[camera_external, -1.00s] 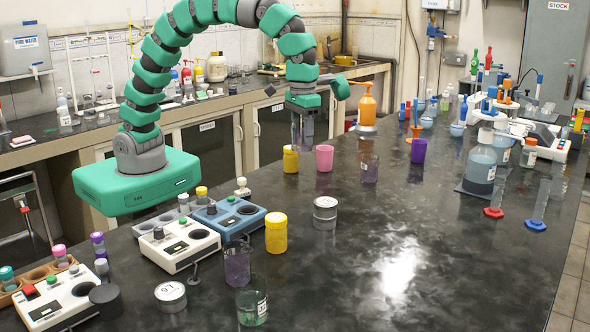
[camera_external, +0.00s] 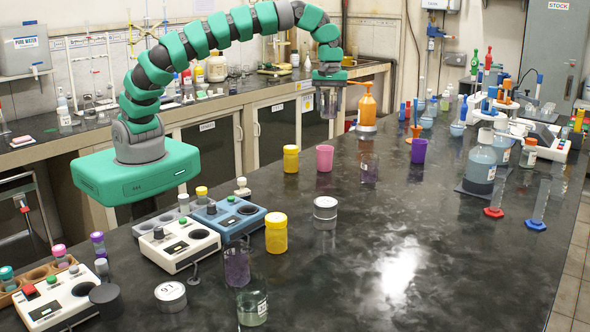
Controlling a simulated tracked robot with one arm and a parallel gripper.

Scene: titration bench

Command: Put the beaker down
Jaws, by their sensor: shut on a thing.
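My gripper (camera_external: 330,86) is above the back part of the black bench, facing down. It is shut on a clear beaker (camera_external: 329,106) with a dark tint, which hangs upright below it. The beaker appears clear of the bench top (camera_external: 400,225), behind the pink cup. The fingertips are small in this view and partly merge with the beaker.
A pink cup (camera_external: 324,158), a yellow jar (camera_external: 291,159) and another clear beaker (camera_external: 369,169) stand nearby in front. An orange pump bottle (camera_external: 367,108) stands just to the right. A purple cup (camera_external: 418,151) is farther right. The bench's middle is clear.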

